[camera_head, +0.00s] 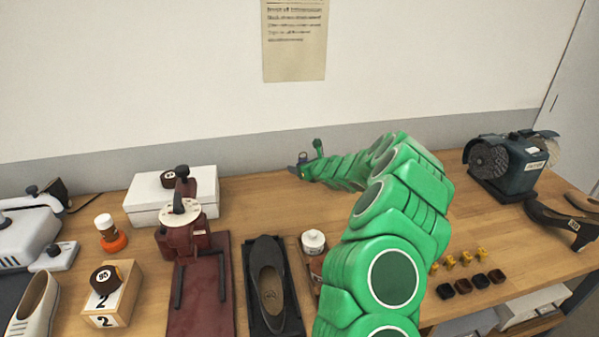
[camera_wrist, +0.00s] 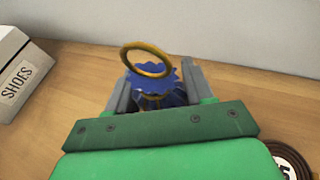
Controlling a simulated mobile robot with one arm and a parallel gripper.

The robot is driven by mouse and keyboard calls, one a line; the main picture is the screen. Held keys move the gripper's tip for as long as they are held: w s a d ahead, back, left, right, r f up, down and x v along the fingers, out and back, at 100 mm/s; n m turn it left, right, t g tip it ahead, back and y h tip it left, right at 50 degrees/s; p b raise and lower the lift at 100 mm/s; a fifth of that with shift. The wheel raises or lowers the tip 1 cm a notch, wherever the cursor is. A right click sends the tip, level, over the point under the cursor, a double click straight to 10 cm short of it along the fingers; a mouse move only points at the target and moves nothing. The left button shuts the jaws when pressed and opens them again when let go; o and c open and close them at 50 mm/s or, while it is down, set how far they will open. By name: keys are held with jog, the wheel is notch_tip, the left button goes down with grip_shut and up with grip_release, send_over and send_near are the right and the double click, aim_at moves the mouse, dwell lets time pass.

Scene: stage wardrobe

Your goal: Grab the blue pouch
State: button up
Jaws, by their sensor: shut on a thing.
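The blue pouch (camera_wrist: 160,84) shows in the wrist view with a frilled top and a gold ring standing above it. It sits between the two grey fingers of my gripper (camera_wrist: 155,88), which is shut on it. The pouch's lower part is hidden behind the green gripper body. In the head view my gripper (camera_head: 299,168) is small and far off, near the back of the wooden table by the wall. The pouch cannot be made out clearly there.
A white shoe box (camera_head: 140,205) stands left of my gripper, also in the wrist view (camera_wrist: 18,75). A dark red press (camera_head: 187,235), a dark shoe (camera_head: 267,275) and a white-lidded jar (camera_head: 313,242) stand nearer. A grinder (camera_head: 512,165) stands right. Table around my gripper is mostly clear.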

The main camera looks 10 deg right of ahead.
jog(key=s+r, duration=0.8)
jog(key=s, duration=0.4)
jog(key=shift+s+a+r, duration=0.4)
jog(key=shift+a, duration=0.05)
jog(key=shift+s, duration=0.1)
